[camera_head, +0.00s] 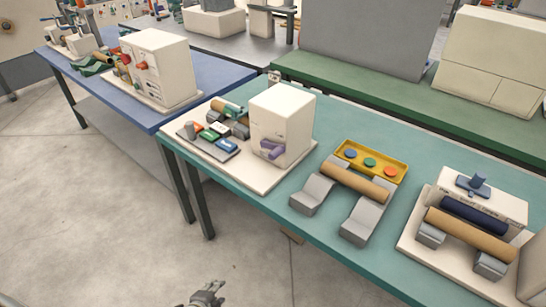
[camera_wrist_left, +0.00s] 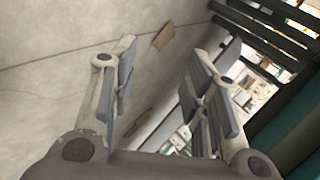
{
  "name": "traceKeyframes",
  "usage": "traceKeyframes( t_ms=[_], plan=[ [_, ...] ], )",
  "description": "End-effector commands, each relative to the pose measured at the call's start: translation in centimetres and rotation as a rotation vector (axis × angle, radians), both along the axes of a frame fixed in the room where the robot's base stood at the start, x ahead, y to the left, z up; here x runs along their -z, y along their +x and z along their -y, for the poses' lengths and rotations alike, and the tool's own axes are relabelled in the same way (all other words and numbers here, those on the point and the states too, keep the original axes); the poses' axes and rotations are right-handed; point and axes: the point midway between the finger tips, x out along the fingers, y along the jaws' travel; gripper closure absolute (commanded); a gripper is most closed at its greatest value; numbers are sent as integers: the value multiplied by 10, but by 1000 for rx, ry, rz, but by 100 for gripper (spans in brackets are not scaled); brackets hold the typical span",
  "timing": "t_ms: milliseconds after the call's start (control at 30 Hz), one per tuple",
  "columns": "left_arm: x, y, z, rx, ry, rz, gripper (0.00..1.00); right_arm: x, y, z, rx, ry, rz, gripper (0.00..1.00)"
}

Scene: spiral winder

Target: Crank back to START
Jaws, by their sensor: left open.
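A white box-shaped machine (camera_head: 283,124) stands on a cream base plate on the teal table. A purple crank-like part (camera_head: 271,149) sticks out low on its front face. I cannot read a START mark at this size. My left gripper (camera_head: 207,292) is at the bottom edge of the head view, over the floor in front of the table and well apart from the machine. In the left wrist view its fingers (camera_wrist_left: 165,60) are spread with nothing between them. My right gripper is in neither view.
On the teal table (camera_head: 285,209), a roll (camera_head: 355,182) rests on grey stands beside a yellow tray (camera_head: 370,163) with coloured discs. A second roller device (camera_head: 470,233) stands at the right. A blue table (camera_head: 214,78) with another white machine stands behind left.

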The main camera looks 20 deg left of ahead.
Motion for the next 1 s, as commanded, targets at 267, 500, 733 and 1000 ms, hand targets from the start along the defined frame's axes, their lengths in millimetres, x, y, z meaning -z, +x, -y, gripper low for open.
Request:
traceKeyframes(
  t_ms=[267, 500, 733, 1000],
  plan=[
    [-226, 169, 18, 724, 861, 538, 57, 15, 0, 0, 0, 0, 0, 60],
    [-358, 196, 57, 995, 1507, 786, 57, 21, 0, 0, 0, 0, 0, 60],
    [-394, 199, 72, 1048, 1718, 841, 57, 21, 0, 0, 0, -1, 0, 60],
    [-395, 234, 85, 1041, 1715, 841, 57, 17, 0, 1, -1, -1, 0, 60]
  ],
)
